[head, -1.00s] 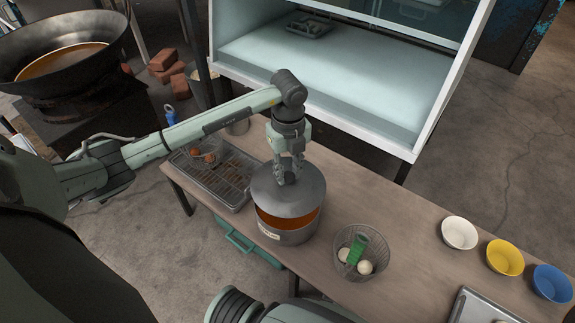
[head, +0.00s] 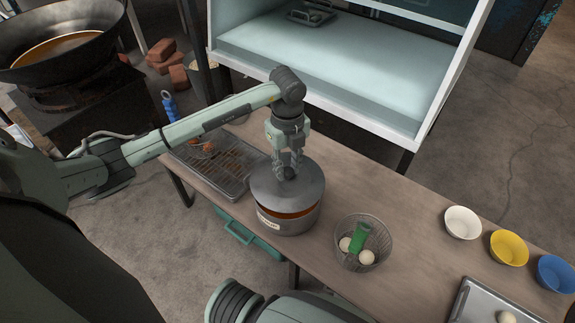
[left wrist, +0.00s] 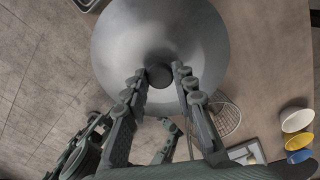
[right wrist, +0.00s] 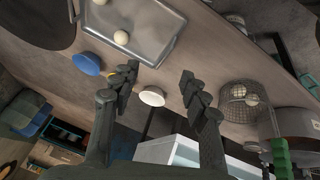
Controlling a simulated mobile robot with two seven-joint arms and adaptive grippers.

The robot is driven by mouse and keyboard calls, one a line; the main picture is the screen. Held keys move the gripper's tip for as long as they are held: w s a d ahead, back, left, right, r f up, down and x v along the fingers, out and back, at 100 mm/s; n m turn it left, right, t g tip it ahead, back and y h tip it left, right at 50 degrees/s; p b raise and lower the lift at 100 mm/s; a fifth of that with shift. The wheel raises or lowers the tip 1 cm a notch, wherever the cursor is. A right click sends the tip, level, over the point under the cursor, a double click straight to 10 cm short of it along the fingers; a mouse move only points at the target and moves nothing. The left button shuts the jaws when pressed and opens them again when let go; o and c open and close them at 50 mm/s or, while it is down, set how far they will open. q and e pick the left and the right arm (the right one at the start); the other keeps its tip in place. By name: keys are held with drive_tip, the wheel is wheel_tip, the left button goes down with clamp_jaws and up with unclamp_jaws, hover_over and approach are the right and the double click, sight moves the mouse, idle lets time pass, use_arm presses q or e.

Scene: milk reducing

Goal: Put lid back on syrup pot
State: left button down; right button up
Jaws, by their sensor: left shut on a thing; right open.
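The syrup pot (head: 287,224) is a grey metal pot with a label, standing on the table. Its grey round lid (head: 265,188) is over the pot's mouth, with a strip of orange syrup showing below its front edge. I cannot tell whether the lid touches the rim. My left gripper (head: 287,173) is shut on the lid's dark knob from above; in the left wrist view the fingers flank the knob (left wrist: 160,76) and the lid (left wrist: 160,28) hides the pot. My right gripper (right wrist: 160,75) is open and empty in the right wrist view, away from the lid.
A wire basket (head: 378,228) with white balls and a green handle stands right of the pot. A wire-rack tray (head: 228,170) lies left. White (head: 463,222), yellow (head: 509,248) and blue (head: 554,273) bowls and a metal tray (head: 480,305) are farther right.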

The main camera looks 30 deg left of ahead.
use_arm(q)
drive_tip(key=shift+f+b, duration=0.4)
drive_tip(key=shift+f, duration=0.15)
drive_tip(key=shift+f+b, duration=0.5)
drive_tip(key=shift+f, duration=0.7)
use_arm(e)
drive_tip(key=w+a+r+n+t+y, duration=0.1)
drive_tip(key=w+a+r+t+y, duration=0.2)
drive_tip(key=w+a+r+t, duration=0.2)
drive_tip(key=shift+w+a+r+t, duration=0.3)
drive_tip(key=shift+w+a+r, duration=0.2)
drive_tip(key=shift+w+a, duration=1.15)
drive_tip(key=shift+d, duration=0.1)
drive_tip(key=shift+r, duration=0.3)
use_arm(q)
drive_tip(key=shift+f, duration=0.1)
use_arm(e)
drive_tip(key=shift+r, duration=0.15)
use_arm(q)
drive_tip(key=c, duration=1.2)
unclamp_jaws()
